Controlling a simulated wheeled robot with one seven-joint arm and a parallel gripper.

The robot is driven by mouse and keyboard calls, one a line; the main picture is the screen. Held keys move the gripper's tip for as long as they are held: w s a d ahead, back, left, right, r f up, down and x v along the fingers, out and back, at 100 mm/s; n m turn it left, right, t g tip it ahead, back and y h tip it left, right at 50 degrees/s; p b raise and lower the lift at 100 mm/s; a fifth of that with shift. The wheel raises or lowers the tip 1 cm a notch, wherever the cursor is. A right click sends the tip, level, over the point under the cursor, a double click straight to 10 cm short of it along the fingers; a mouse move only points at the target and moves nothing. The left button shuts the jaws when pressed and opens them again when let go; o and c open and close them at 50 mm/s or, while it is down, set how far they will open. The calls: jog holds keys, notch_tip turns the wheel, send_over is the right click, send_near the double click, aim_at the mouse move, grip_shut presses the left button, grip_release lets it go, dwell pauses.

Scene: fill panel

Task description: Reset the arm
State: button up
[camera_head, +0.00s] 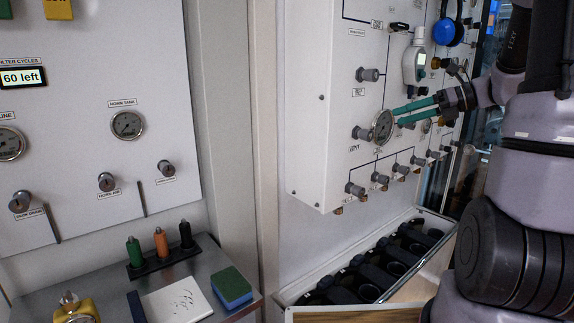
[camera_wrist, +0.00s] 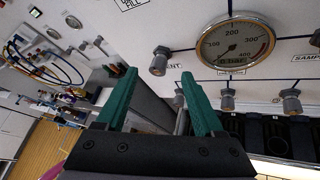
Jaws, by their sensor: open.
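My gripper (camera_head: 397,113) has green fingers and is in front of the white fill panel (camera_head: 310,120), close to a round gauge (camera_head: 382,125). In the wrist view my gripper (camera_wrist: 160,95) is open, with nothing between its fingers. The gauge (camera_wrist: 236,45) shows there above and to the right of the fingertips, with its needle low on the dial. My arm comes in from the right side of the head view. I cannot tell from these views whether a finger touches the panel.
Several grey knobs, such as one (camera_head: 369,75), stick out of the panel near my gripper. A row of black holders (camera_head: 366,272) is below it. A steel bench (camera_head: 105,291) at lower left carries a green-blue sponge (camera_head: 232,287) and colored bottles. A blue round item (camera_head: 448,32) hangs above.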

jog(key=s+a+r+n+h, duration=0.1)
jog(key=s+a+n+h, duration=0.1)
jog(key=s+n, duration=0.4)
jog(key=s+a+r+n+t+h, duration=0.1)
jog(key=s+n+h, duration=0.3)
jog(key=n, duration=0.7)
jog(key=s+a+r+n+h, duration=0.2)
jog(key=s+a+n+h, duration=0.2)
jog(key=s+n, duration=0.4)
jog(key=shift+s+r+n, duration=0.3)
jog(key=shift+s+r, duration=0.05)
jog(key=shift+s, duration=0.15)
